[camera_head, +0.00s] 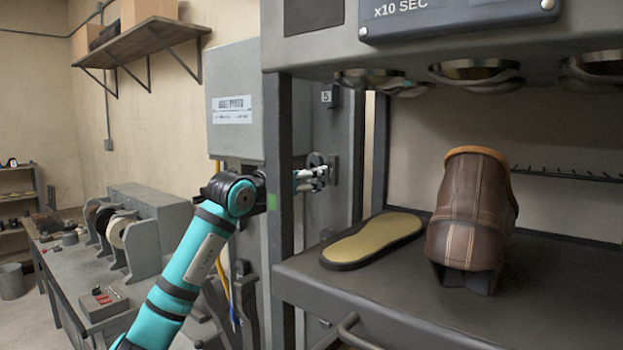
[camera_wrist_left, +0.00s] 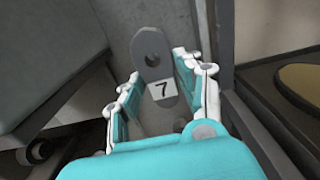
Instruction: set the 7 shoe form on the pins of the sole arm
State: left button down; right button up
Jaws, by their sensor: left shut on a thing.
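The 7 shoe form (camera_wrist_left: 151,68) shows in the left wrist view as a grey plate with a rounded top, a dark round hole and a white label reading 7. My left gripper (camera_wrist_left: 160,75) has its teal-padded fingers on both sides of this plate, shut on it. In the head view my left gripper (camera_head: 318,175) reaches past a dark post to the grey panel; the form is mostly hidden there. I cannot make out the sole arm or its pins in either view. My right gripper is not in view.
A dark shelf (camera_head: 400,300) at the right holds a tan-topped sole (camera_head: 372,240) and a brown leather shoe upper (camera_head: 468,215). A dark post (camera_head: 279,220) stands close beside my left wrist. A label reading 5 (camera_head: 326,97) is above the gripper. A workbench (camera_head: 75,265) stands left.

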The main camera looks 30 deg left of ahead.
pick_arm(q)
jog(key=s+a+b, duration=0.1)
jog(key=s+b, duration=0.8)
jog(key=s, duration=0.8)
jog(key=shift+a+b, duration=0.15)
jog(key=shift+b, duration=0.2)
dwell(1.1)
dwell(0.3)
